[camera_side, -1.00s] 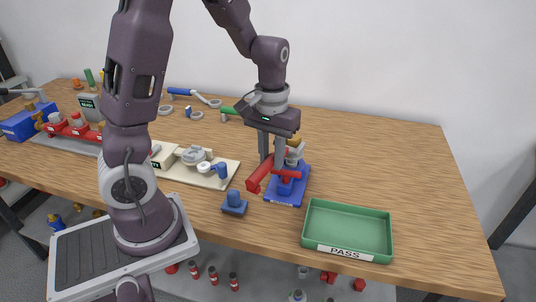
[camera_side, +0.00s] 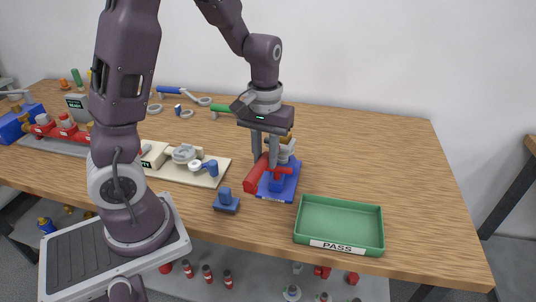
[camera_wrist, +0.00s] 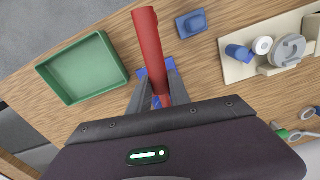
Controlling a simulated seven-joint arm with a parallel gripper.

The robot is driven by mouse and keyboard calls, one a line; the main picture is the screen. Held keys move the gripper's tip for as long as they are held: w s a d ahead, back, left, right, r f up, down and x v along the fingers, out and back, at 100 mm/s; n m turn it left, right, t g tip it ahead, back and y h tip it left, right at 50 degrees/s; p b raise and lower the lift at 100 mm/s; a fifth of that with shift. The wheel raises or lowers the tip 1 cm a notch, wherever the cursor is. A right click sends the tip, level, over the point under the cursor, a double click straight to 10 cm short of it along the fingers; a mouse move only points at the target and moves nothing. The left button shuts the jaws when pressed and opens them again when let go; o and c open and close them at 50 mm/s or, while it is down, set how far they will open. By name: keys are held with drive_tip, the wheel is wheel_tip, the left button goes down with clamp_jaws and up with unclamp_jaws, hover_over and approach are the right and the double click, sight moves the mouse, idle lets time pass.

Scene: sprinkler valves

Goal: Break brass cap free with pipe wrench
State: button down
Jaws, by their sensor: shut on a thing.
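The red pipe wrench (camera_side: 256,174) shows mostly as a thick handle that slants down to the left beside the blue valve stand (camera_side: 280,184). Its handle (camera_wrist: 147,38) points up in the wrist view, toward the blue block. My gripper (camera_side: 264,162) points down and is shut on the wrench, with a finger on either side of it; the fingers also show in the wrist view (camera_wrist: 159,95). The brass cap (camera_side: 288,138) shows as a small gold patch above the stand, partly behind my gripper. The wrench's jaw and its contact with the cap are hidden.
A green PASS tray (camera_side: 340,222) stands right of the stand. A small blue block (camera_side: 226,202) is at the front left. A cream board with fittings (camera_side: 185,165) lies farther left. The right side of the table is clear.

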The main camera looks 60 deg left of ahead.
drive_tip(key=shift+r, duration=0.1)
drive_tip(key=shift+r, duration=1.95)
drive_tip(key=s+a+m, duration=0.2)
drive_tip(key=a+m, duration=0.4)
drive_tip(key=m, duration=0.1)
drive_tip(key=shift+a, duration=0.4)
drive_tip(key=a+m, duration=0.3)
drive_tip(key=shift+w+a, duration=0.2)
drive_tip(key=shift+a, duration=0.05)
